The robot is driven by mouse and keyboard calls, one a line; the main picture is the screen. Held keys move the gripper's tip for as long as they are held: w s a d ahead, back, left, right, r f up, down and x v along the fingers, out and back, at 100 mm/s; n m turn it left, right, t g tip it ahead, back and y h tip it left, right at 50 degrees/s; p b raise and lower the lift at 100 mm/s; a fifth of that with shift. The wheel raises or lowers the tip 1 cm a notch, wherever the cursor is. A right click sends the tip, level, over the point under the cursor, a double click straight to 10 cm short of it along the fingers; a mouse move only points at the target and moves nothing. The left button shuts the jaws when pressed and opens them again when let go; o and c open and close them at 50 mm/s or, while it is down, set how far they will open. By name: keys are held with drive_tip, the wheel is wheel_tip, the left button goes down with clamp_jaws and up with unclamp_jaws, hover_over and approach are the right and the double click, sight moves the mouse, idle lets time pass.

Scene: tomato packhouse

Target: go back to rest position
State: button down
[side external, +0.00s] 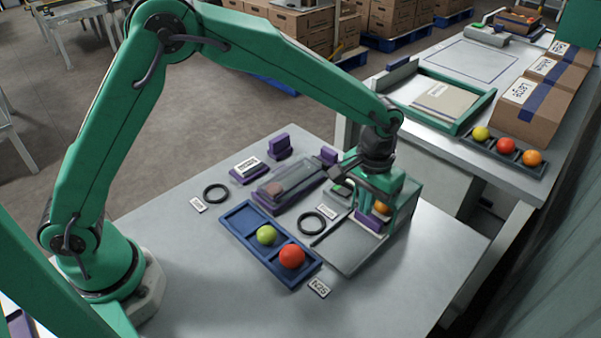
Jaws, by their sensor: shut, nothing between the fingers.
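My arm reaches across the grey table, and my gripper (372,205) points down at the green-sided station on the table's right side. The gripper is shut, with nothing held between its fingers. An orange tomato (382,208) shows close beside the fingers, partly hidden by them and by the station's green frame (407,205). A blue tray (240,226) in front holds a yellow-green tomato (266,235) and a red tomato (292,256) in its compartments; its far-left compartment is empty.
Black rings (216,193), a clear-lidded purple box (290,183) and small labels lie near the tray. A second bench (440,60) at the back right carries cartons (535,105) and a dark tray (545,168) of tomatoes. The table's front is clear.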

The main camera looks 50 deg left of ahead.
drive_tip(key=shift+r, duration=0.1)
drive_tip(key=s+a+r+t, duration=0.1)
drive_tip(key=s+a+r, duration=0.2)
drive_tip(key=a+r, duration=0.35)
drive_tip(key=s+a+r+t, duration=0.1)
drive_tip(key=s+a+r, duration=0.3)
drive_tip(key=a+r, duration=0.25)
drive_tip(key=s+a+r+t, duration=0.1)
drive_tip(key=s+a+r, duration=0.1)
drive_tip(key=s+a, duration=0.3)
drive_tip(key=s+a+r+t, duration=0.1)
drive_tip(key=s+a, duration=0.4)
drive_tip(key=s, duration=0.5)
drive_tip(key=shift+s+r+t, duration=0.25)
drive_tip(key=shift+r+t, duration=0.15)
drive_tip(key=shift+t, duration=0.4)
